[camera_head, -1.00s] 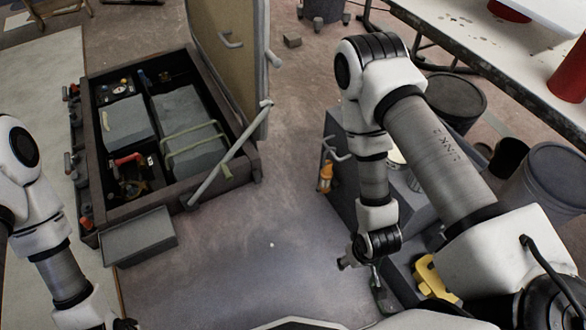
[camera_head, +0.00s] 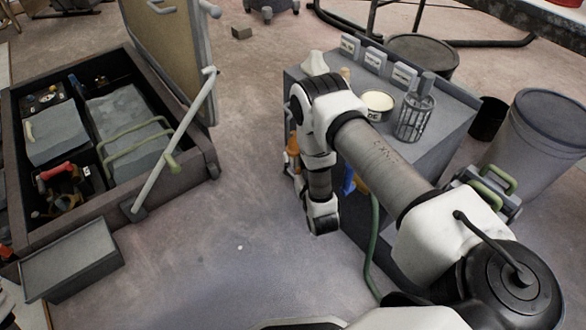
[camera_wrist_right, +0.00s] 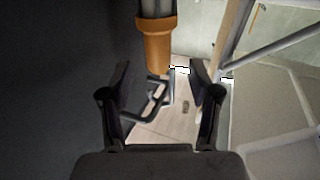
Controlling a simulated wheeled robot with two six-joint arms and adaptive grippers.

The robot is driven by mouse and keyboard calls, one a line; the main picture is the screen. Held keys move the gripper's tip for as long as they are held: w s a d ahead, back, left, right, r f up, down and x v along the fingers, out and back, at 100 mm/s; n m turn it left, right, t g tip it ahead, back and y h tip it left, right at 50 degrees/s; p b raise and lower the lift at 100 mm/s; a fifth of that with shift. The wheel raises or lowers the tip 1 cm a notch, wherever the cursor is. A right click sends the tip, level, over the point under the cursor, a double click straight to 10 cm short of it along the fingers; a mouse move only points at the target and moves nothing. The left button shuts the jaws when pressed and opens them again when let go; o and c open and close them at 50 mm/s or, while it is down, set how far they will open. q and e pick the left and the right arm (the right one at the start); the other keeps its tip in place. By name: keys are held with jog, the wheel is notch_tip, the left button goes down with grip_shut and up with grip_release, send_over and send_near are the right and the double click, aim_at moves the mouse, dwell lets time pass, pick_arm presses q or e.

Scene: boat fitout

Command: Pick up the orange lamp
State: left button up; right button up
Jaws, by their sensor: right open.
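The orange lamp (camera_head: 293,148) hangs upright at the left side of the grey cabinet in the head view, partly covered by my right arm. In the right wrist view the lamp (camera_wrist_right: 157,45) shows as an orange cylinder with a grey upper part, ahead of and between the fingers. My right gripper (camera_wrist_right: 160,72) is open and empty there, with one finger on each side of the lamp's line. No grip on the lamp shows. In the head view my right gripper is mostly hidden near the wrist, low beside the cabinet. My left gripper is out of view.
The grey cabinet (camera_head: 440,135) carries a round tin (camera_head: 377,103), a wire holder (camera_head: 413,118) and several small boxes. A dark-framed open locker (camera_head: 60,215) with a raised lid stands at left. A green hose (camera_head: 374,250) hangs at the cabinet's front. The floor between is clear.

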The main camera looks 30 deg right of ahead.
aim_at(295, 143)
jog(key=b+x, duration=0.4)
jog(key=x, duration=0.2)
jog(key=shift+w+d+r, duration=0.15)
jog(key=shift+w+d, duration=0.05)
jog(key=shift+w, duration=0.05)
jog(key=shift+w+d+r, duration=0.1)
jog(key=shift+w, duration=0.2)
jog(key=shift+r, duration=0.1)
grip_shut()
